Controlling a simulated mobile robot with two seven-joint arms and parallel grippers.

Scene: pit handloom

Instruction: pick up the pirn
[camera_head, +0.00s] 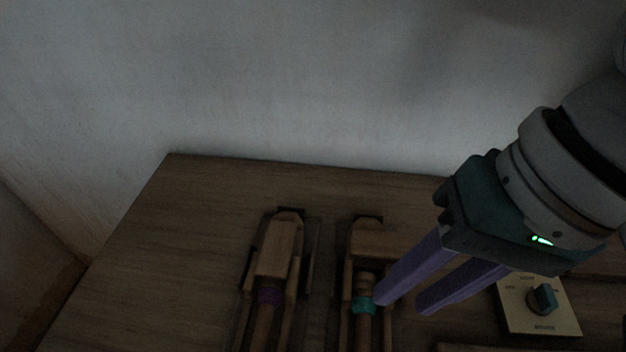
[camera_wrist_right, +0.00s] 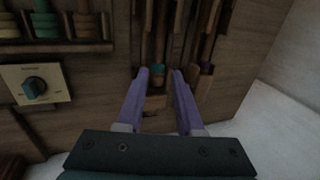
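Two wooden shuttles lie side by side on the wooden table. The right shuttle (camera_head: 372,240) holds a pirn with a teal band (camera_head: 363,305). My right gripper (camera_head: 402,304) is open and empty, its purple fingers pointing down beside the teal-banded pirn in the head view. In the right wrist view, the teal-banded pirn (camera_wrist_right: 159,70) shows between and beyond the fingertips (camera_wrist_right: 160,74). Contact cannot be told. The near ends of the shuttles are cut off in the head view. My left gripper is out of view.
A cream plate with a teal knob (camera_head: 542,299) is right of my right gripper. In the right wrist view, a wooden rack (camera_wrist_right: 70,47) with several spools stands at upper left. A pale wall (camera_head: 300,80) rises behind the table (camera_head: 190,220); the table's left part is clear.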

